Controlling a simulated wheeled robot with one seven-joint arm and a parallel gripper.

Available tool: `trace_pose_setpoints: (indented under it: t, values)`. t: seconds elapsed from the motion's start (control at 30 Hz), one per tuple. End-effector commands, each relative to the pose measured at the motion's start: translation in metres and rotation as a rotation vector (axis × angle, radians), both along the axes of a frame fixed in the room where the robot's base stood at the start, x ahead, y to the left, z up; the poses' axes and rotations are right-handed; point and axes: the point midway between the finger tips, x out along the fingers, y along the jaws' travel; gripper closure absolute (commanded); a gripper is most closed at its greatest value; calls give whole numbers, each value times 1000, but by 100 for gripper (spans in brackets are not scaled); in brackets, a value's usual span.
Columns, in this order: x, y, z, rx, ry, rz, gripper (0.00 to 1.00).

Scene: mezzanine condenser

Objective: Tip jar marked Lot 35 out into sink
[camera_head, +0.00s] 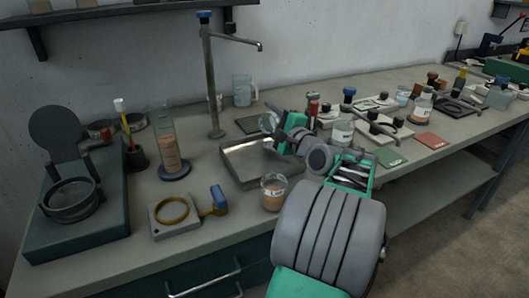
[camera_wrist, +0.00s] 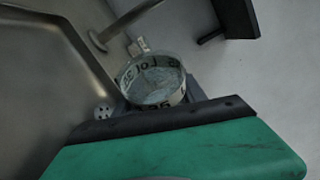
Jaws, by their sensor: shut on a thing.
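The clear jar marked Lot 35 (camera_wrist: 152,82) shows in the wrist view, held against the dark finger of my gripper (camera_wrist: 165,108). Its label lettering shows through the glass, and a grey-blue tone fills the inside; I cannot tell whether anything is in it. In the head view the jar (camera_head: 268,122) is small and looks tilted to the left at the tips of my gripper (camera_head: 279,128), which is shut on it. It is above the back right part of the metal sink (camera_head: 240,160).
A tall tap (camera_head: 212,90) stands behind the sink. A labelled beaker of brown stuff (camera_head: 272,194) stands close to the sink's front edge. A measuring cylinder (camera_head: 168,145) is to the left, a labelled jar (camera_head: 342,132) to the right. A glass jug (camera_head: 242,90) stands at the wall.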

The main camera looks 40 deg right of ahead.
Motion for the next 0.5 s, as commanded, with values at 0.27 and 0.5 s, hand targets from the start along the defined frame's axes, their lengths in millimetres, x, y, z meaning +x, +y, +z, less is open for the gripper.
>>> trace_pose_setpoints:
  t: [0.27,0.5]
  values:
    - [-1,3,-2,-29,-8,0,100]
    - [-1,5,-3,-51,-12,0,100]
